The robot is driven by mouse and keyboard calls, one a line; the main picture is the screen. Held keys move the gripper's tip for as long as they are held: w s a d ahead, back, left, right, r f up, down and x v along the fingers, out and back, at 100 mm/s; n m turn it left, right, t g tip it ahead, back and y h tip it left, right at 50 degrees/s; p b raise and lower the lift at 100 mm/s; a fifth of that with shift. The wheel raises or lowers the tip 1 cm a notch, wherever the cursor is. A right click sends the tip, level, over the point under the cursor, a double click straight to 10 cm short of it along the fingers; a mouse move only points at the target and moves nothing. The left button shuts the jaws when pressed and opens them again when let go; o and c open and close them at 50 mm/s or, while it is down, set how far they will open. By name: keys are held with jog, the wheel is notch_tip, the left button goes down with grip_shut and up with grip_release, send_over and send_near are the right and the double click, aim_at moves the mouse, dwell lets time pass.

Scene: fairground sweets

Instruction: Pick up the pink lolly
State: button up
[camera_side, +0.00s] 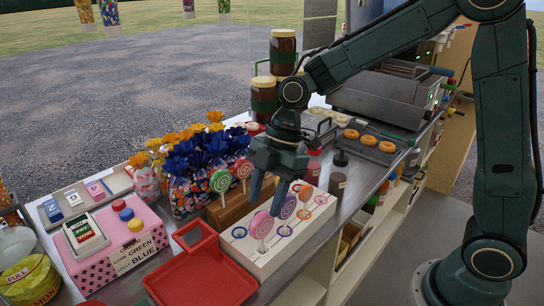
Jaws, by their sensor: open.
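A pink swirl lolly (261,225) stands upright on its stick in a white stand (262,256) with coloured rings on its top. A second, pink-purple swirl lolly (288,207) stands just to its right in the same stand. My gripper (267,197) points down with its two fingers apart and nothing held between them. Its fingertips are just above and behind the pink lolly in the picture. The right finger is close beside the second lolly; I cannot tell whether they touch.
A green lolly (220,181) and a red lolly (242,169) stand in a brown block at left. A red tray (205,277) lies in front. Blue and orange wrapped sweets (200,156) stand behind. Sauce bottles (338,180) stand right of the stand.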

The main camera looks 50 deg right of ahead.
aim_at(262, 213)
jog(key=shift+a+f, duration=0.2)
jog(key=shift+f, duration=0.25)
jog(key=shift+x, duration=2.6)
grip_shut()
jog(key=shift+r, duration=0.15)
notch_tip(262, 213, up, 20)
jog(key=shift+w+d, duration=0.1)
